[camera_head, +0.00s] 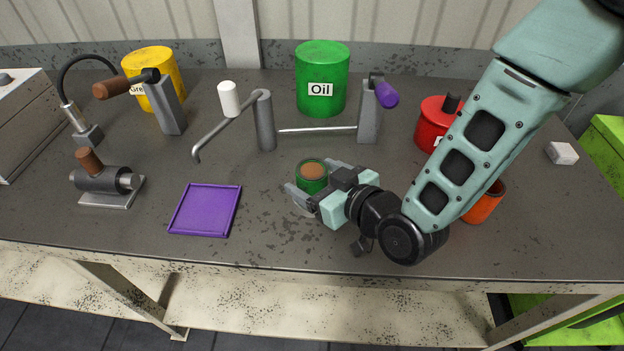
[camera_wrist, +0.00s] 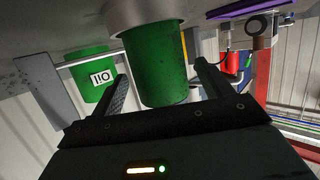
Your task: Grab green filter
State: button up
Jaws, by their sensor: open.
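The green filter (camera_head: 312,171) is a short green cylinder with a brown top, upright on the workbench just right of the middle. My gripper (camera_head: 311,183) is open, low over the bench, with its fingers on either side of the filter. In the wrist view, the green filter (camera_wrist: 158,72) stands between the two spread fingers; a gap shows at least on the left side. A pale round base shows beneath it. My gripper hides part of the filter's lower side in the head view.
A purple tray (camera_head: 205,210) lies to the left. A green Oil can (camera_head: 321,80) and a crank with metal posts (camera_head: 265,120) stand behind. A red can (camera_head: 432,124) and an orange cylinder (camera_head: 485,206) are partly hidden by my arm. The front bench strip is clear.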

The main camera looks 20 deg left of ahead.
jog(key=shift+p+x, duration=0.3)
jog(key=shift+x, duration=1.3)
jog(key=shift+c, duration=0.4)
jog(key=c, duration=1.5)
jog(key=shift+r, duration=0.1)
